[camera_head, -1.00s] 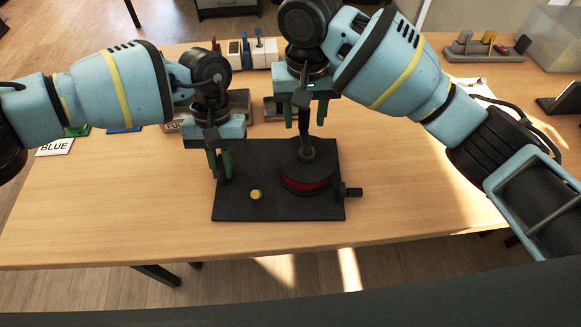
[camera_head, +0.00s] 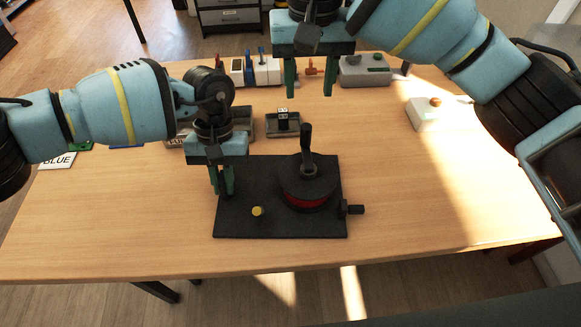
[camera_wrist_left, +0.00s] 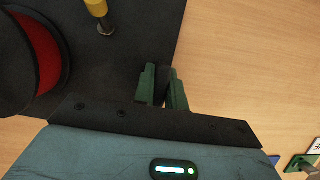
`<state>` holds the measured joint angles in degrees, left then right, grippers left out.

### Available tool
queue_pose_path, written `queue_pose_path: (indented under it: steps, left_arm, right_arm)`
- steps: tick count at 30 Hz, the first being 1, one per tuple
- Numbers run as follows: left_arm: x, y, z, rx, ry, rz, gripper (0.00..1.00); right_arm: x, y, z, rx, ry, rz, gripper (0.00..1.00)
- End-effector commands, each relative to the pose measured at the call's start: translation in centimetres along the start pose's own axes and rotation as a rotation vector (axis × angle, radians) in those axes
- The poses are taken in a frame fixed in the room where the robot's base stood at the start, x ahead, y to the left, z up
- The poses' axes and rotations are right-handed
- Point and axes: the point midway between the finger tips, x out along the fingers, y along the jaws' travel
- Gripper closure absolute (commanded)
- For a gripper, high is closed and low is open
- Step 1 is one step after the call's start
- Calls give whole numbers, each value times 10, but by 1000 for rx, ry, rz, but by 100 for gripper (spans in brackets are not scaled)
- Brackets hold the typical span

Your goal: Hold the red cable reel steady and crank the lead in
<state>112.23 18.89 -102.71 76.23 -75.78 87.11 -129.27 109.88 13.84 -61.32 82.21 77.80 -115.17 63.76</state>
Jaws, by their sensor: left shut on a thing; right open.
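The red cable reel (camera_head: 305,200) is a dark drum with a red band, on a flat black base plate (camera_head: 245,180). A black crank handle (camera_head: 306,140) stands upright on its top. A yellow-topped peg (camera_head: 257,211) and a dark side knob (camera_head: 354,209) are on the plate. My left gripper (camera_head: 222,185) is shut at the plate's left edge; in the left wrist view its green fingers (camera_wrist_left: 165,88) close on a dark edge part, and the reel's red band (camera_wrist_left: 42,52) shows at upper left. My right gripper (camera_head: 308,80) is open and empty, above and beyond the crank.
Behind the plate are a small dark tray (camera_head: 283,125), a row of switch-like devices (camera_head: 258,70) and a grey box (camera_head: 364,70). A white block with an orange button (camera_head: 428,115) stands right. A BLUE label (camera_head: 58,160) lies left. The table's front right is clear.

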Motion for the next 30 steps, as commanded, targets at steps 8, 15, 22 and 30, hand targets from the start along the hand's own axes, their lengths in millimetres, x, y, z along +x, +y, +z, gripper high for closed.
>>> queue_pose_path:
  steps: [8, 15, 22, 30]
  left_arm:
    - [0, 0, 0, 0, 1, 1, 62]
    - [-1, 0, 0, 0, 0, 0, 62]
    - [-26, 0, 0, 0, 3, 2, 62]
    - [-80, 1, 0, 0, 3, 2, 62]
  right_arm:
    - [0, 0, 0, 0, 0, 0, 55]
    - [0, 0, 0, 0, 0, 0, 55]
    - [0, 0, 0, 0, 0, 0, 55]
    - [0, 0, 0, 0, 0, 0, 55]
